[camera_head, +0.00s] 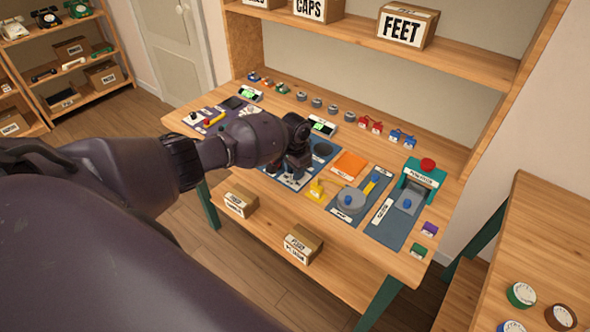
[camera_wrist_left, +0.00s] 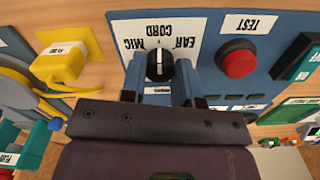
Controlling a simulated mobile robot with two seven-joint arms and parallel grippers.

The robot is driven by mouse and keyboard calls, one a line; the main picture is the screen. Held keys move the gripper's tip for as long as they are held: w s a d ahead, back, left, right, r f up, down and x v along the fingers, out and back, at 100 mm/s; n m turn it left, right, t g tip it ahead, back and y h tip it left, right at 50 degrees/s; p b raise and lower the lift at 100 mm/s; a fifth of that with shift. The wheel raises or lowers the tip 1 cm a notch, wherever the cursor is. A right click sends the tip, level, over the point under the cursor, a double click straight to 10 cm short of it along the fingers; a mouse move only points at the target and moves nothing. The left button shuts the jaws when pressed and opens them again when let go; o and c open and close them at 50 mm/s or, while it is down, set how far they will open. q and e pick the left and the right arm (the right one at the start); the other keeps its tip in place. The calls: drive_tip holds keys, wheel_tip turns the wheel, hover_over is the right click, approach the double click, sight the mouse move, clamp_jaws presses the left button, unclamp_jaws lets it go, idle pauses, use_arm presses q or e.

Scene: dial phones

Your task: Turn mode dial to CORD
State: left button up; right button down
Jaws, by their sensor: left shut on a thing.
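The black mode dial (camera_wrist_left: 158,66) sits on a blue panel, with upside-down CORD, EAR and MIC lettering above it in the left wrist view. Its white mark points roughly up in the picture, towards the lettering. My left gripper (camera_wrist_left: 159,82) is shut on the dial, with a finger on either side of it. In the head view, my left gripper (camera_head: 297,168) is down over the blue panel (camera_head: 288,181) and hides the dial there. My right gripper is in neither view.
A red TEST button (camera_wrist_left: 238,60) is beside the dial. A yellow part (camera_wrist_left: 60,62) lies on the other side. A shelf (camera_head: 465,62) rises behind.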

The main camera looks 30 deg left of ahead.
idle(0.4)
use_arm(q)
drive_tip(key=o, duration=0.9)
drive_tip(key=shift+r, duration=0.1)
wheel_tip(320, 180, up, 11)
drive_tip(key=shift+f+p, duration=0.15)
drive_tip(key=shift+p, duration=0.15)
